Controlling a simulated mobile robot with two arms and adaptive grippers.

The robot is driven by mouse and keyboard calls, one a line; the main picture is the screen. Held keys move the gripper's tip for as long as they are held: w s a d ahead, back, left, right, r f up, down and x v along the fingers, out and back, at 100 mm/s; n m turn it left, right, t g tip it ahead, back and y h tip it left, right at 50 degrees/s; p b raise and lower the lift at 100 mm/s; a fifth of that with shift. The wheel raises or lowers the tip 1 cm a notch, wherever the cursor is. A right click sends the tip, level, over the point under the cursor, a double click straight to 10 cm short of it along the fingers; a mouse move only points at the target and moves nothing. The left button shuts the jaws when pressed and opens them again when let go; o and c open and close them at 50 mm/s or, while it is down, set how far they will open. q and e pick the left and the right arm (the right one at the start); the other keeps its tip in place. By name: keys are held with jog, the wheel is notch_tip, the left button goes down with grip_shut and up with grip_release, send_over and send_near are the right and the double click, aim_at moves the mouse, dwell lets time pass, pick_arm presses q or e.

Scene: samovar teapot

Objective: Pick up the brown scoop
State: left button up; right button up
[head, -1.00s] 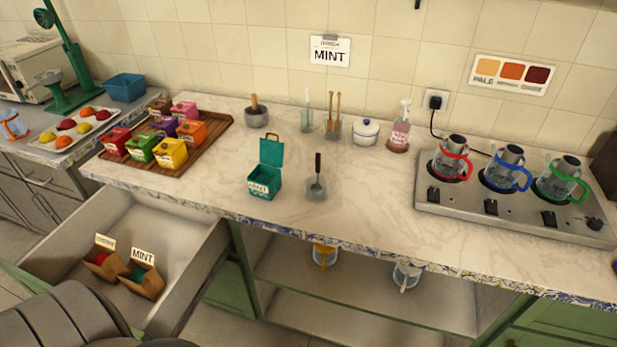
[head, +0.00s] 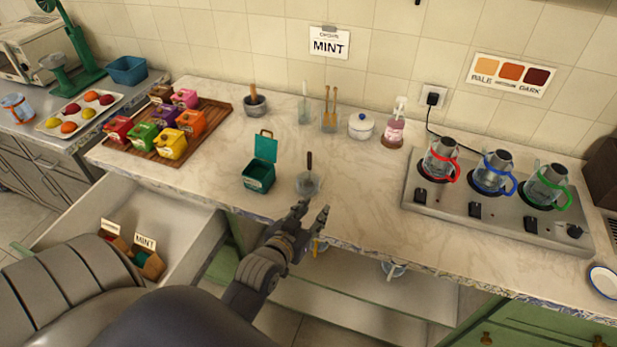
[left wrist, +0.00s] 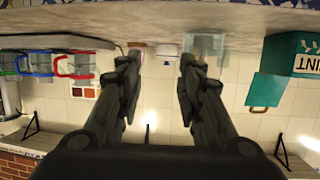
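The brown scoop (head: 309,161) stands upright in a small clear glass container (head: 308,186) near the counter's front edge, its dark handle sticking up. My left gripper (head: 312,212) is open and empty, just in front of the container at the counter edge. In the left wrist view, the picture is upside down and the open fingers (left wrist: 159,60) show clear space between them. The glass container (left wrist: 207,42) shows there just beyond the right-hand finger; the scoop cannot be made out. My right gripper is not in view.
An open teal box (head: 258,176) stands close left of the container. A wooden tray (head: 205,141) of coloured boxes is farther left. The stove (head: 500,222) with several glass pots is at right. An open drawer (head: 190,232) juts out below.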

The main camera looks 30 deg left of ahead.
aim_at(309, 162)
pick_arm(q)
jog(key=a+r+t+y, duration=0.1)
jog(key=w+a+r+n, duration=0.1)
jog(key=a, duration=0.1)
jog(key=w+a+r+t+y, duration=0.1)
jog(key=shift+a+n+t+y, duration=0.3)
jog(key=shift+a+n, duration=0.05)
jog(key=shift+n, duration=0.05)
jog(key=x, duration=0.2)
jog(key=p+x, duration=0.1)
jog(key=x, duration=0.1)
jog(key=a+x, duration=0.1)
jog(key=x, duration=0.1)
jog(key=shift+w+r+p, duration=0.1)
jog(key=shift+r+p, duration=0.2)
jog(key=shift+r, duration=0.1)
jog(key=x, duration=0.2)
jog(key=p+x, duration=0.1)
jog(key=x, duration=0.1)
jog(key=shift+w+a, duration=0.1)
jog(key=shift+a, duration=0.3)
grip_shut()
